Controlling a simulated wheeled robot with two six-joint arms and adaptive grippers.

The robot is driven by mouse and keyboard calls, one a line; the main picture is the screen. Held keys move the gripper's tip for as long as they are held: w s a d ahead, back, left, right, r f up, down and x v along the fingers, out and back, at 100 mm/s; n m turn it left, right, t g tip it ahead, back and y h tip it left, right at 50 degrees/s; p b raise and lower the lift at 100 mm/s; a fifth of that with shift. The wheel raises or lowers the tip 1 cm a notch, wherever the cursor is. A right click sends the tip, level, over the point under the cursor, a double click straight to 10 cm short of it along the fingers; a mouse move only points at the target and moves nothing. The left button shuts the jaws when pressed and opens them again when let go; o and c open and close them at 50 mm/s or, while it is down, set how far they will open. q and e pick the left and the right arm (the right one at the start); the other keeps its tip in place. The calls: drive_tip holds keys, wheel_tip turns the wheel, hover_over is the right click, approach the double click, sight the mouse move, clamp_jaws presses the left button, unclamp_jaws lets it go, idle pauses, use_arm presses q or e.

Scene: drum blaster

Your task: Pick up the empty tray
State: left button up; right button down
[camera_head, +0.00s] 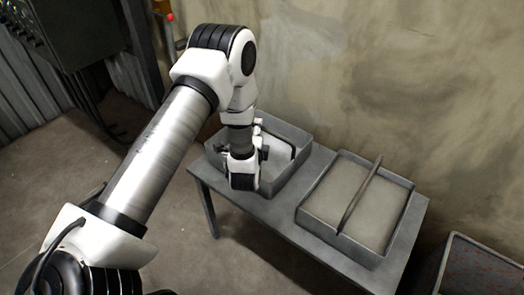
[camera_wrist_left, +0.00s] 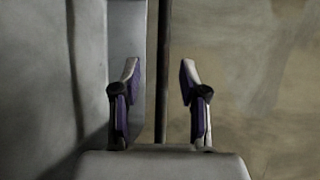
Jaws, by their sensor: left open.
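Two grey metal trays stand side by side on a table. The left tray (camera_head: 298,178) has a pale, bare-looking floor and a dark handle bar (camera_head: 278,133) across it. The right tray (camera_head: 375,258) shows an even beige surface inside, with a bar slanting across its top. My left gripper (camera_head: 244,182) is over the left tray, pointing down, and hides part of it. In the left wrist view my left gripper (camera_wrist_left: 160,80) is open, and a dark narrow strip runs between its fingers; I cannot tell whether this is the handle or a rim. My right gripper is not in view.
The grey table (camera_head: 268,214) stands against a stained wall (camera_head: 420,80). A bin with a reddish pattern (camera_head: 485,270) is at the lower right. A dark cabinet (camera_head: 80,30) hangs at the upper left. The floor left of the table is clear.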

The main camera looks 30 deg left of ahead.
use_arm(q)
drive_tip(key=x, duration=0.3)
drive_tip(key=shift+r, duration=0.1)
clamp_jaws()
drive_tip(key=shift+r, duration=0.15)
